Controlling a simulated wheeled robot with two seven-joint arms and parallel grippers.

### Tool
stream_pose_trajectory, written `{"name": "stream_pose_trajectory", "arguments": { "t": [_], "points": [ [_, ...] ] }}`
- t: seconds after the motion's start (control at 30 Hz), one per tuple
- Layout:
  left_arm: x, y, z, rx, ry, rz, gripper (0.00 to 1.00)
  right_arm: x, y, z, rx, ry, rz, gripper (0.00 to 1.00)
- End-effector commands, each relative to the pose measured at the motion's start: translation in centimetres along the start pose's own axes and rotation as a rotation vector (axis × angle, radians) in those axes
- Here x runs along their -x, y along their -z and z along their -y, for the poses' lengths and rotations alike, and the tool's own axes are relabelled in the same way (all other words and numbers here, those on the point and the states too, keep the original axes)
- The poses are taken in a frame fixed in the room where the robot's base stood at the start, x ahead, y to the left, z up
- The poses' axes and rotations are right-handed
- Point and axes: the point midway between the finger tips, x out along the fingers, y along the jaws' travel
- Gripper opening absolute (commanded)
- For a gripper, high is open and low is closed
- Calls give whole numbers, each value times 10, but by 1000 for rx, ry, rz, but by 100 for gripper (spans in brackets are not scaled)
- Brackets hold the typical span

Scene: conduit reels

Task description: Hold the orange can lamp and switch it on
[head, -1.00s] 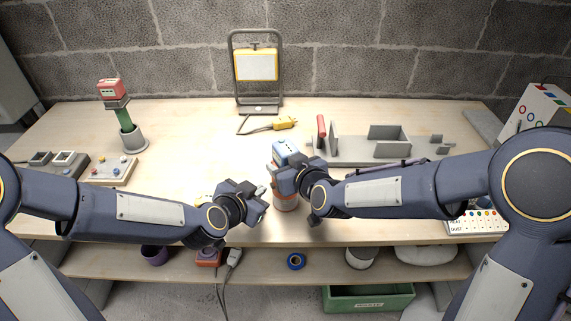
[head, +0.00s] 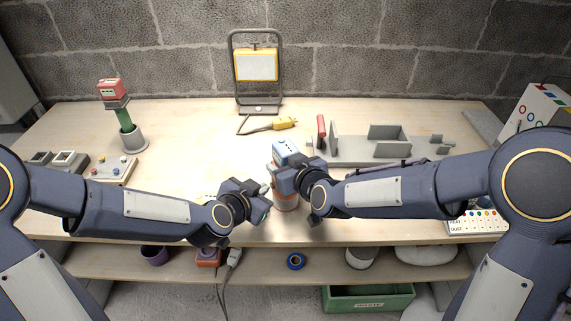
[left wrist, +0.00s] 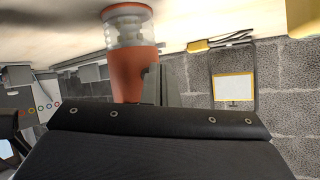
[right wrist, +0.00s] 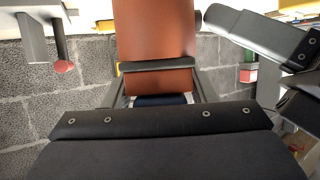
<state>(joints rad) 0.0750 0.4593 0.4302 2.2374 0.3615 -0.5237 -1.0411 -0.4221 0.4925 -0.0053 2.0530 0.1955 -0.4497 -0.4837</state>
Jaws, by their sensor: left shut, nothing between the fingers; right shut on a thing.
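The orange can lamp (head: 287,206) stands upright at the front middle of the bench, partly hidden by my right gripper. In the left wrist view its orange body (left wrist: 127,78) and clear ribbed band show upside down. My right gripper (head: 289,179) is shut on the lamp's orange body, which fills the right wrist view's middle (right wrist: 155,45). My left gripper (head: 266,190) is shut and empty just left of the lamp. Its tip shows close to the body in the right wrist view (right wrist: 212,17); I cannot tell whether they touch.
A yellow work light (head: 256,65) stands behind, with a yellow plug (head: 285,123). A grey divided fixture (head: 375,150) lies right. A red box on a green post (head: 112,90) stands left.

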Motion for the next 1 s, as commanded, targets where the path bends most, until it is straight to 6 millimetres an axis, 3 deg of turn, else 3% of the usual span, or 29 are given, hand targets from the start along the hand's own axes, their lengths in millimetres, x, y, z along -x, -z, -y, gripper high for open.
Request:
{"name": "stream_pose_trajectory", "arguments": {
  "t": [1.0],
  "points": [
    [7, -5, 4, 0, -1, 0, 0, 0, 0, 0, 0, 0, 0, 20]
  ]
}}
